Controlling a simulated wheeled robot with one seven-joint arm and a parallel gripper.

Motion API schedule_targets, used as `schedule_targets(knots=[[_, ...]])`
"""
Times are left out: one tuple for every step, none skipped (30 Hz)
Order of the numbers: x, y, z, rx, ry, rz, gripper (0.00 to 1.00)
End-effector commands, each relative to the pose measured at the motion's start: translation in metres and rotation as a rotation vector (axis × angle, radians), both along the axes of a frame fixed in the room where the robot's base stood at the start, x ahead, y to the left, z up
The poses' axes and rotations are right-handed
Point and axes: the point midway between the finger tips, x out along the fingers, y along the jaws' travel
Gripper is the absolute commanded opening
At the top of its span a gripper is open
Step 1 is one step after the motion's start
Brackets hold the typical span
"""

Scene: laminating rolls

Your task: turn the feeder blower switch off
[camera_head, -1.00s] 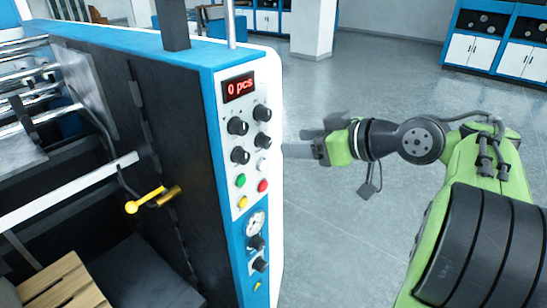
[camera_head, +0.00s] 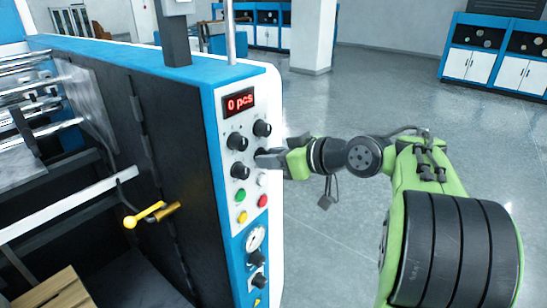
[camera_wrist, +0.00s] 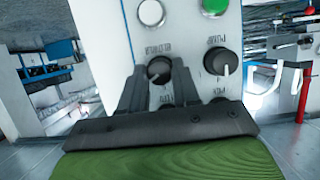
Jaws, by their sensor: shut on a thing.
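The white control panel (camera_head: 250,185) on the machine's blue-edged end carries several black rotary switches. My gripper (camera_head: 271,159) reaches in from the right, its fingertips at the right switch of the second row, which it mostly hides in the head view. In the wrist view the panel is upside down. There my fingers are closed around the sides of this black rotary switch (camera_wrist: 159,70), whose light pointer mark sits slanted. Its label is upside down and too small to read surely. A neighbouring switch (camera_wrist: 217,62) stands free to the right there.
Below the switches are a white button (camera_wrist: 151,13), a green button (camera_head: 240,195) and a red button (camera_head: 263,201). The display (camera_head: 240,102) above reads "0 pcs". A yellow-handled lever (camera_head: 145,215) is on the machine's dark side. Open floor lies to the right.

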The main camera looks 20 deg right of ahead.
Motion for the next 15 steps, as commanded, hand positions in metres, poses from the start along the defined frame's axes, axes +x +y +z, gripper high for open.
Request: schedule_targets(knots=[[-0.0001,-0.0001,0.0001,0.0,0.0,0.0,0.01],[-0.0001,-0.0001,0.0001,0.0,0.0,0.0,0.0],[-0.0001,-0.0001,0.0001,-0.001,-0.001,0.0,0.0],[-0.0002,-0.0001,0.0,-0.002,-0.001,0.0,0.0],[-0.0002,0.0,-0.0001,-0.003,-0.002,0.0,0.0],[-0.0002,0.0,-0.0005,-0.006,-0.004,0.0,0.0],[-0.0003,0.0,-0.0006,-0.009,-0.008,0.0,0.0],[-0.0004,0.0001,-0.001,-0.014,-0.012,0.0,0.0],[-0.0006,0.0003,-0.0013,-0.021,-0.018,0.001,0.0],[-0.0007,0.0005,-0.0015,-0.029,-0.024,0.0,0.0],[-0.0007,0.0006,-0.0019,-0.037,-0.031,0.001,0.0],[-0.0006,0.0006,-0.0024,-0.052,-0.041,0.0,0.0],[-0.0007,0.0008,-0.0029,-0.064,-0.051,0.001,0.0],[-0.001,0.001,-0.0033,-0.078,-0.061,0.001,0.0],[-0.0012,0.0009,-0.0039,-0.098,-0.076,0.001,0.0]])
